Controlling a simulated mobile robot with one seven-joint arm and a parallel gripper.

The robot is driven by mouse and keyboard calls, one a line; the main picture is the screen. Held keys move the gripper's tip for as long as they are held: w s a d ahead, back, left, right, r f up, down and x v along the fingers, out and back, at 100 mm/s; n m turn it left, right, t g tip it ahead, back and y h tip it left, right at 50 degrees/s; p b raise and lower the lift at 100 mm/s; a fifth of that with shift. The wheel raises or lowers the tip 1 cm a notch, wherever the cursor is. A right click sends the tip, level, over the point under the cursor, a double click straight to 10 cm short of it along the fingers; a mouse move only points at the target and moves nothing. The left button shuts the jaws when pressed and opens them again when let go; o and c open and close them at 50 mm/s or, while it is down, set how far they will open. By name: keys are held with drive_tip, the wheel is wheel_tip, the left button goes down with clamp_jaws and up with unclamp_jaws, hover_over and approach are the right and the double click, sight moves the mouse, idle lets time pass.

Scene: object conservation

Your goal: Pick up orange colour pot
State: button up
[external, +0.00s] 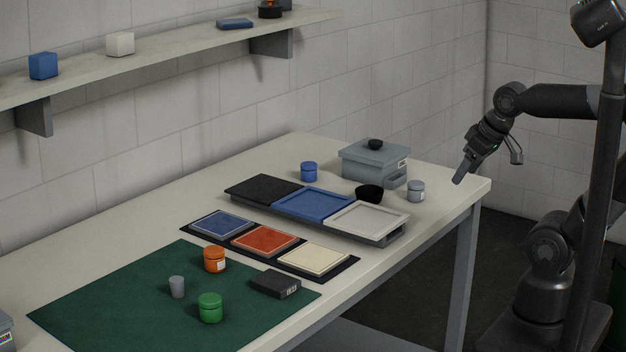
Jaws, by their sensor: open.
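The orange pot (214,259) stands upright on the back right part of the green mat (110,296). It is a small lidded jar with a pale label on its side. My gripper (461,176) is open and empty, in the air by the right end of the table, pointing down and left. It is well apart from the orange pot, with the trays and the grey box between them.
A green pot (210,308), grey cup (177,287) and dark box (275,284) stand near the orange pot. Colour tiles (265,239) and a three-part tray (377,237) lie beyond. A grey lidded box (375,163), blue pot (309,171), black bowl (369,193) and grey pot (416,191) stand farther right.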

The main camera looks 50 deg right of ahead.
drive_tip(key=shift+o, duration=0.2)
drive_tip(key=w+a+r, duration=0.2)
drive_tip(key=w+a, duration=0.1)
drive_tip(key=w, duration=0.3)
drive_tip(key=w+a+r, duration=0.2)
drive_tip(key=w+r, duration=0.1)
drive_tip(key=w, duration=0.3)
drive_tip(key=n+g, duration=0.1)
drive_tip(key=n, duration=0.1)
hover_over(215, 250)
drive_tip(key=s, duration=0.2)
drive_tip(key=shift+y, duration=0.4)
wheel_tip(215, 250, down, 17)
drive_tip(key=shift+s+r, duration=0.15)
drive_tip(key=x, duration=0.5)
drive_tip(key=shift+d, duration=0.2)
drive_tip(key=shift+c, duration=0.2)
